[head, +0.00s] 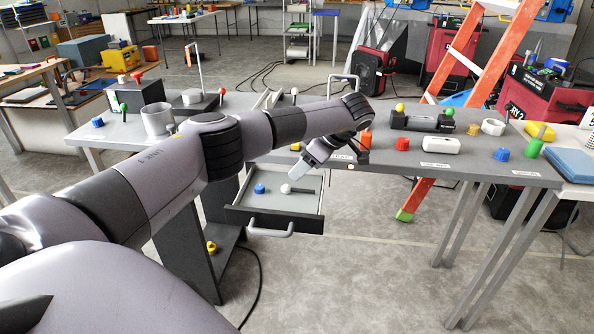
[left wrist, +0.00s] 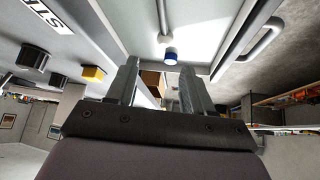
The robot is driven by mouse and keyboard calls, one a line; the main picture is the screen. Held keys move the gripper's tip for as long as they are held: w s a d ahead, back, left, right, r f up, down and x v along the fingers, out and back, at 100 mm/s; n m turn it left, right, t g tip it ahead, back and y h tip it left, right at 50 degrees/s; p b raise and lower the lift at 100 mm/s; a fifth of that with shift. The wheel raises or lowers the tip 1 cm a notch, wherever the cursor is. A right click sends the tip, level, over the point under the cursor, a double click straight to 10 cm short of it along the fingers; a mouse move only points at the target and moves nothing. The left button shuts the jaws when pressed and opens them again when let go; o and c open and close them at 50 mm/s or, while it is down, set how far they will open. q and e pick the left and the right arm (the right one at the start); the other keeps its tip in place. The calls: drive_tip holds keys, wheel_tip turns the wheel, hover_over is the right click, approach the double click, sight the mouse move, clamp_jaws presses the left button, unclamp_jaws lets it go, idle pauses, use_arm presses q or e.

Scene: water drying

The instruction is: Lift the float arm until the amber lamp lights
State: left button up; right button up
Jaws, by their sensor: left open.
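My left gripper (head: 319,157) hangs just above the open drawer, its fingers pointing down and to the left. It is open and empty, and its two fingers stand apart in the left wrist view (left wrist: 158,78). I cannot tell for sure which part is the float arm. A dark box with a thin upright post (head: 200,78) stands at the back left of the bench. A black device (head: 422,124) with a yellow knob or lamp (head: 400,107) stands on the right part of the bench; I cannot tell whether it is lit. My right gripper is not in view.
The open drawer (head: 308,222) holds a blue cap (head: 260,188), also in the left wrist view (left wrist: 170,56), and a white-headed black piece (head: 297,190). A grey mug (head: 158,120) stands at left.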

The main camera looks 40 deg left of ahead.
use_arm(q)
drive_tip(key=v, duration=0.3)
drive_tip(key=shift+d+r, duration=0.2)
drive_tip(key=shift+r, duration=0.05)
